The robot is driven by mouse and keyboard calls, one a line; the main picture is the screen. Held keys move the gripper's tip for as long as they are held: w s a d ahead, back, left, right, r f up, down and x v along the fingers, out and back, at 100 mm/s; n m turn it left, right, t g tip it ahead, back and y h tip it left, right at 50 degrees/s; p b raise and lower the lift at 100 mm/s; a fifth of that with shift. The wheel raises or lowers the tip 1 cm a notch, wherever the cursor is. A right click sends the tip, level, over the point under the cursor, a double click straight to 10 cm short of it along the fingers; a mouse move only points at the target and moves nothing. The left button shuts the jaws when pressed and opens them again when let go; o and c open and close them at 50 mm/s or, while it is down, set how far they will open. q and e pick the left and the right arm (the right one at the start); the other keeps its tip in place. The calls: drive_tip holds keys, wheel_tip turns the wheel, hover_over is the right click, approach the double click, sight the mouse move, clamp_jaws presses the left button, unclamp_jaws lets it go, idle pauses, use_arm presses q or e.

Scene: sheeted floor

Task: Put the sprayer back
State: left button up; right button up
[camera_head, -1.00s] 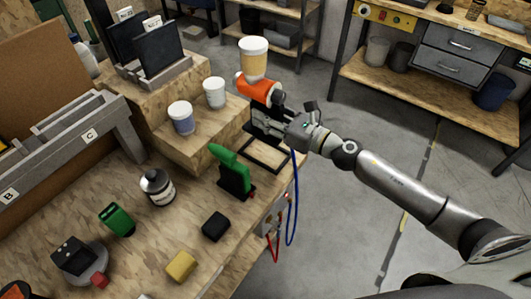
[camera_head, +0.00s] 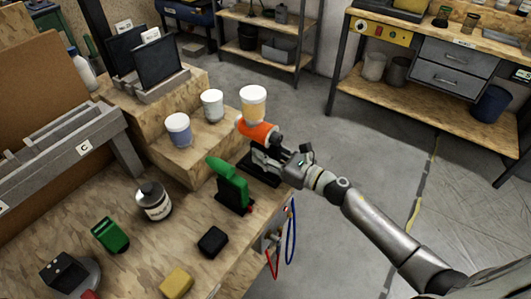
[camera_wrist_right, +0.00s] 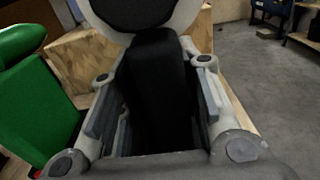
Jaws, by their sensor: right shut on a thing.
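The sprayer (camera_head: 258,131) has an orange body, a dark handle and an amber cup with a white lid on top. It is upright at the table's far right corner. My right gripper (camera_head: 268,154) is shut on its dark handle, which fills the space between the fingers in the right wrist view (camera_wrist_right: 158,95). A black frame-like stand (camera_head: 258,172) lies on the table just below the gripper. The hand partly hides the handle's lower end, so I cannot tell whether it touches the stand. My left gripper is out of view.
A green tool (camera_head: 232,184) in a dark holder stands close to the stand. Open floor lies right.

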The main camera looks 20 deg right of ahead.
drive_tip(key=shift+r, duration=0.15)
drive_tip(key=shift+o, duration=1.3)
drive_tip(key=shift+f, duration=0.2)
drive_tip(key=o, duration=0.4)
drive_tip(key=shift+r, duration=0.15)
drive_tip(key=shift+s+d, duration=0.15)
drive_tip(key=shift+s, duration=0.1)
drive_tip(key=b+v, duration=0.3)
drive_tip(key=v, duration=0.8)
drive_tip(key=shift+s+d, duration=0.15)
drive_tip(key=shift+s, duration=0.05)
